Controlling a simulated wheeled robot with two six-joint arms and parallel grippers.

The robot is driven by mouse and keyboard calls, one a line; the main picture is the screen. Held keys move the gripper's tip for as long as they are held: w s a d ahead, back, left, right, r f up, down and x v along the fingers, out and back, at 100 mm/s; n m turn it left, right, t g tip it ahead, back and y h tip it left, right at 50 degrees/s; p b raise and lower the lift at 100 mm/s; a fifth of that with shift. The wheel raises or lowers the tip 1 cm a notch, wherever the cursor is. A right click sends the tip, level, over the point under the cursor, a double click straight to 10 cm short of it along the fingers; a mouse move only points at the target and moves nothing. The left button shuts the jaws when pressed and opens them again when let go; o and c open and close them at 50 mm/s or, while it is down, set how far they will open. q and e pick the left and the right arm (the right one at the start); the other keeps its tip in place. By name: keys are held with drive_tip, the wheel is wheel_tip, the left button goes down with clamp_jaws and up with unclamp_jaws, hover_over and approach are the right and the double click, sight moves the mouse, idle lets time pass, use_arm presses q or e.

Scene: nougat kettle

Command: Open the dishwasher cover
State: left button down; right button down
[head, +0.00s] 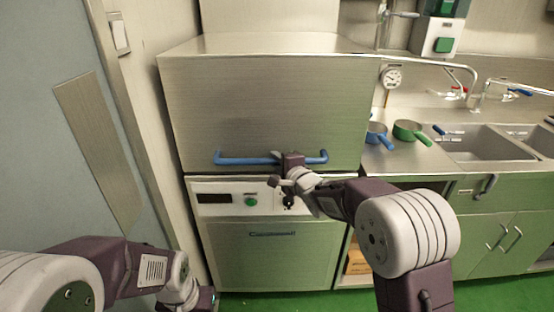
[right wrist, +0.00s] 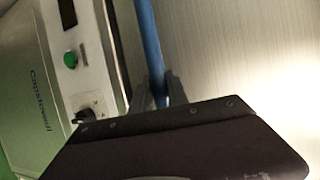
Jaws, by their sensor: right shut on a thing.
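The dishwasher cover (head: 270,100) is a large brushed-steel hood above a front panel. It is down, with its lower edge just above the panel. A blue bar handle (head: 240,160) runs across the lower front of the cover. My right gripper (head: 284,158) is at the handle, right of its middle. In the right wrist view the blue handle (right wrist: 149,50) passes between the two dark fingers (right wrist: 160,92), which are shut on it. My left arm is low at the left of the head view; its gripper (head: 208,300) is at the bottom edge and its fingers are not clear.
The panel (head: 220,198) carries a display, a green button and a dark knob. To the right, a blue pan (head: 376,134) and a green pan (head: 408,130) stand on the steel counter beside the sinks (head: 470,142). A wall and door close off the left side.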

wheel_tip(320, 180, up, 36)
drive_tip(key=p, duration=3.3)
drive_tip(key=shift+f, duration=0.45)
drive_tip(key=c, duration=1.3)
unclamp_jaws()
drive_tip(key=b+v, duration=0.2)
drive_tip(key=v, duration=0.7)
drive_tip(key=shift+f, duration=0.15)
